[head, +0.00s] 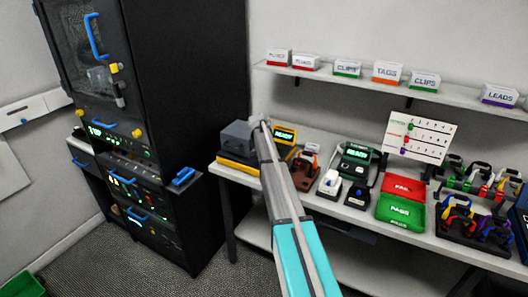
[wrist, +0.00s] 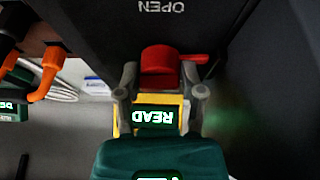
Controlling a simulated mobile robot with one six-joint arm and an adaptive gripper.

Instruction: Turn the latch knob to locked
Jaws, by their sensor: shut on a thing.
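The red latch knob (wrist: 160,66) is in the upper middle of the wrist view, against a dark panel. Its thin red lever points right. The word OPEN is printed upside down on the panel above the knob. My gripper (wrist: 160,78) has one grey finger on each side of the knob and is shut on it. In the head view my gripper (head: 258,122) is at the far end of the arm, beside a dark grey box (head: 236,136) on the bench. The knob cannot be made out there.
A yellow-framed READY screen (wrist: 154,115) shows below the knob, with a large dark green body in front. Orange connectors (wrist: 48,73) lie to the left. The bench holds a red tray (head: 403,187) and a green tray (head: 400,211). A black rack (head: 190,110) stands left.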

